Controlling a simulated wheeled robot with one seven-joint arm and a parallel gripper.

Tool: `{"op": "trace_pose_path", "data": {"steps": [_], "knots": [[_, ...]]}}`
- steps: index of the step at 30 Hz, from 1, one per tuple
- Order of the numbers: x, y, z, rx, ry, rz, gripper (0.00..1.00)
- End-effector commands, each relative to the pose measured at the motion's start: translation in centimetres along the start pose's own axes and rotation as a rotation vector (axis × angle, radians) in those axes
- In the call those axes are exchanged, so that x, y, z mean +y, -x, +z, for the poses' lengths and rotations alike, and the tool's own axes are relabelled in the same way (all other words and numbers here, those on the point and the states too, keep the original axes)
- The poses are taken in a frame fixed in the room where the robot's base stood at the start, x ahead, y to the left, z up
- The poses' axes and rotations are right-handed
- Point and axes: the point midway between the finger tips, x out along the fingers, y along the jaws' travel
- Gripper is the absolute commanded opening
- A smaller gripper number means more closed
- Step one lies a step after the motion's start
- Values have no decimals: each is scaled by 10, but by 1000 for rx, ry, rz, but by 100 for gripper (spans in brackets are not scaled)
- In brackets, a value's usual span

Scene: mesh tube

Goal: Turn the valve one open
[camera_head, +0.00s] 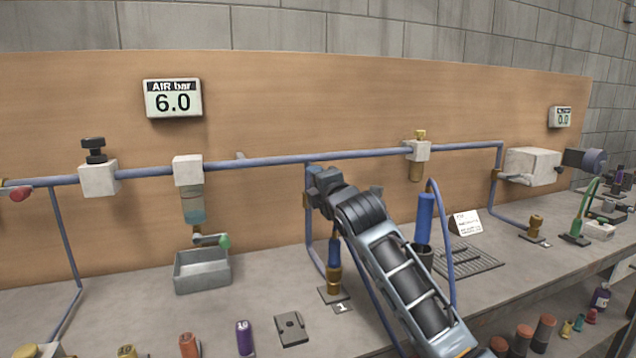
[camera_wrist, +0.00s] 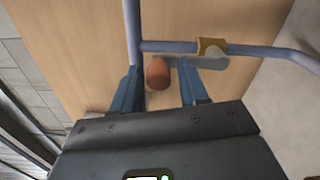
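In the wrist view a red-orange valve grip (camera_wrist: 157,74) sits at the end of a grey lever (camera_wrist: 207,63). The lever runs close beside a blue pipe and near a brass valve body (camera_wrist: 212,46). My gripper (camera_wrist: 157,64) is open, with one finger on each side of the grip and visible gaps between. In the head view my gripper's end (camera_head: 322,182) is at the top of the drop pipe above the label "1" (camera_head: 341,307). My arm hides the grip and lever there.
The main blue pipe (camera_head: 265,161) runs along the wooden board (camera_head: 330,100). Gauges read 6.0 (camera_head: 172,98) and 0.0 (camera_head: 560,117). A brass fitting (camera_head: 334,282), blue cylinder (camera_head: 424,218) and grey tray (camera_head: 202,271) stand near my arm. Several capped bottles line the front.

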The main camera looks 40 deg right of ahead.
Motion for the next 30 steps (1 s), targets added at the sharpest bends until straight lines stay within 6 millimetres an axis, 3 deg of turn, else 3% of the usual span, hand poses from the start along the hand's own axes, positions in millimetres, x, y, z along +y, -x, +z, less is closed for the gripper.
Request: {"op": "trace_pose_path", "data": {"steps": [11,24,30], "knots": [[0,3,1,-2,-1,1,52],[-2,65,1,-2,-2,0,52],[0,78,0,-1,-2,0,52]]}}
